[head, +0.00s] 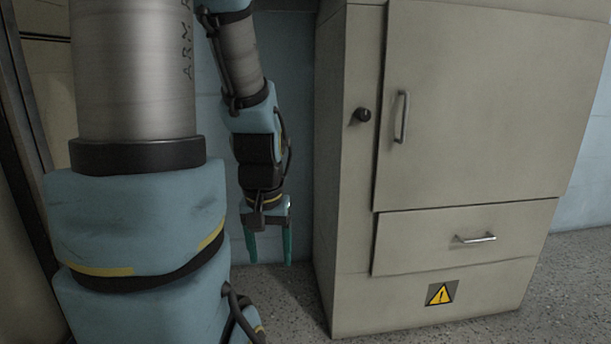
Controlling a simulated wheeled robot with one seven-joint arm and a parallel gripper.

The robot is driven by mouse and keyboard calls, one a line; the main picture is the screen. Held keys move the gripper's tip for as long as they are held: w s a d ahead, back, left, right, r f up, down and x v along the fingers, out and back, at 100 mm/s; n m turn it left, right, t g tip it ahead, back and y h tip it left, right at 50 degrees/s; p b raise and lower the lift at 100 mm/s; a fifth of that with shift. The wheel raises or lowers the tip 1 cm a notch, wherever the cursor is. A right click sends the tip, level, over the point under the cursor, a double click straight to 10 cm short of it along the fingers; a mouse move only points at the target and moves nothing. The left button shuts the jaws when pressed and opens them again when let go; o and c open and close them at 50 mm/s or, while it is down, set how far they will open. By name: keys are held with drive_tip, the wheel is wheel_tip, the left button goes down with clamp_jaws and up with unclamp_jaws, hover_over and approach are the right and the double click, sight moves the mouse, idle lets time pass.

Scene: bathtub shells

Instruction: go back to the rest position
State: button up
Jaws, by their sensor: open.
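My gripper (268,247) hangs down at the end of my arm, left of the cabinet in the head view. Its two green fingers are apart, with nothing between them. The fingertips point at the floor, and blue wall and floor show behind them. My gripper appears clear of the cabinet's side, though the exact distance is hard to tell.
A beige cabinet (345,170) stands at the right, with a shut door (480,110), a shut drawer (465,258), a dark knob (362,115) and a yellow warning sign (440,294). Speckled grey floor (560,290) is bare right of it. A dark frame edge (25,125) runs along the left.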

wheel_tip(320, 180, up, 36)
drive_tip(key=p, duration=3.4)
drive_tip(key=shift+r+p, duration=0.15)
drive_tip(key=shift+p, duration=0.15)
